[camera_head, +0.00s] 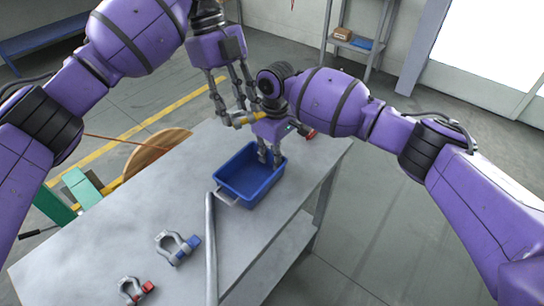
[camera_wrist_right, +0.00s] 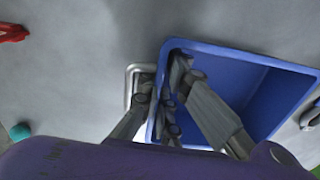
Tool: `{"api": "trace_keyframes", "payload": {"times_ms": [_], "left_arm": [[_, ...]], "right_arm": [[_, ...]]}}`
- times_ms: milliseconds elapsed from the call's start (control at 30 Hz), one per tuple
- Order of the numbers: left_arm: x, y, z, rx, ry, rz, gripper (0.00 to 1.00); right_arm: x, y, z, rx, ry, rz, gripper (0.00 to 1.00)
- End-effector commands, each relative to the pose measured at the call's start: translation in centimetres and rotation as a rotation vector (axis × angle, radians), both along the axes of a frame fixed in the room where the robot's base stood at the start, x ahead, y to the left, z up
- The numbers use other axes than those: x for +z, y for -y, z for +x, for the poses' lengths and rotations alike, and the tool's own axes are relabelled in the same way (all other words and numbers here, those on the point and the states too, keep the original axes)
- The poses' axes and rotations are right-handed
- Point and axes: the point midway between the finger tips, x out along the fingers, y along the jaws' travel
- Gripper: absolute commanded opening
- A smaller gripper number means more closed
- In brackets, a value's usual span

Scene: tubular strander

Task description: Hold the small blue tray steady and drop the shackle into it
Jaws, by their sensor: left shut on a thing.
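The small blue tray (camera_head: 240,191) sits on the grey table near its right edge, and it fills the right of the right wrist view (camera_wrist_right: 262,88). My right gripper (camera_head: 271,158) is at the tray's far side, its fingers on either side of the wall beside a metal handle (camera_wrist_right: 134,84); they appear closed on the wall. My left gripper (camera_head: 235,112) is above and beyond the tray. It is shut on a shackle with a yellowish pin (camera_head: 243,120), mostly hidden by fingers and the right arm. The tray's visible inside looks empty.
A shackle with a blue pin (camera_head: 178,247) and one with a red pin (camera_head: 135,290) lie on the near table (camera_head: 95,245). A long grey bar (camera_head: 211,255) runs beside the tray. A wooden disc (camera_head: 155,150) stands behind the table. A red item (camera_wrist_right: 12,33) lies beyond the tray.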

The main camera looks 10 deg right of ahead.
Motion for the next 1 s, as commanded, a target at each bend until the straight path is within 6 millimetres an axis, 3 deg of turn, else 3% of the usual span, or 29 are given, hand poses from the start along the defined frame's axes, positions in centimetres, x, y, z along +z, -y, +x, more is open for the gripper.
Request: {"api": "trace_keyframes", "payload": {"times_ms": [267,1000], "left_arm": [[-0.4,0.0,0.0,0.000,0.000,-0.001,0.00],[-5.6,0.0,0.0,0.000,0.000,-0.001,0.00]], "right_arm": [[0.1,0.0,0.0,0.000,0.001,0.001,0.00],[0.1,0.0,0.0,0.000,0.001,0.001,0.00]]}}
